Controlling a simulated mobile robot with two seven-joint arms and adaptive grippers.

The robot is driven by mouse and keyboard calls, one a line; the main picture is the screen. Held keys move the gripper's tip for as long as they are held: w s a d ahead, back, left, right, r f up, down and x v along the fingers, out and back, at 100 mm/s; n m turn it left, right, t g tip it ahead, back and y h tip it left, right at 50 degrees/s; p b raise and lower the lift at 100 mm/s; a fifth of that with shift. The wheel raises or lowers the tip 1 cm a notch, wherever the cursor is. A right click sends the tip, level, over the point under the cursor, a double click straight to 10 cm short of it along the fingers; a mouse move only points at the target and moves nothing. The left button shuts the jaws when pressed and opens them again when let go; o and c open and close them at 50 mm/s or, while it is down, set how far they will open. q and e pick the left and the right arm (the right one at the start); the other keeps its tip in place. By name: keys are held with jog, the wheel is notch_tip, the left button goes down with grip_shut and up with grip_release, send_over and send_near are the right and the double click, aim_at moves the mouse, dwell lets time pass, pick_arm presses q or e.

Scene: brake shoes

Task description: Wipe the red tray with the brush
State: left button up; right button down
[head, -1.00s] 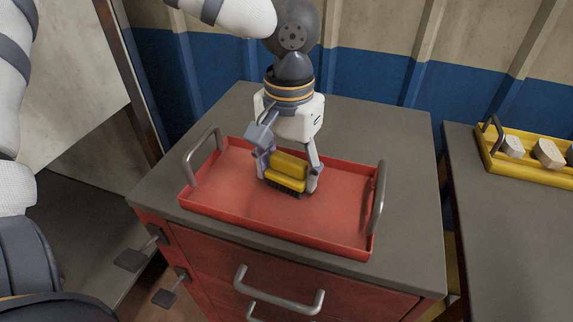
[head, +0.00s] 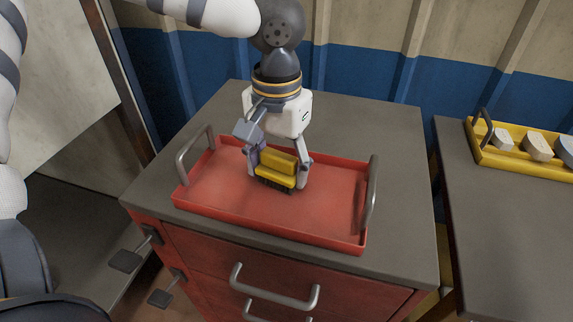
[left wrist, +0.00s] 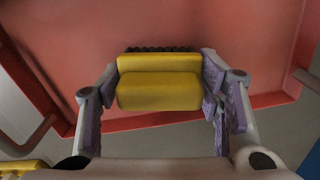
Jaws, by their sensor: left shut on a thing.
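The red tray (head: 225,200) lies on the grey top of a red drawer cabinet, with a metal handle at each short end. My left gripper (head: 278,176) is over the middle of the tray, shut on the yellow brush (head: 276,164). The brush has dark bristles pointing down, at or close to the tray floor; exact contact is hard to tell. In the left wrist view the brush (left wrist: 160,90) sits between the purple-padded fingers, with the tray floor (left wrist: 230,30) behind it. My right gripper is not in view.
The cabinet top (head: 390,150) has free room around the tray. A second grey table (head: 510,220) at the right bears a yellow tray (head: 485,153) with several pale blocks. A blue and beige wall (head: 370,75) stands close behind the cabinet.

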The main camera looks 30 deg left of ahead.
pick_arm(q)
jog(key=shift+r, duration=3.05)
jog(key=shift+r, duration=1.5)
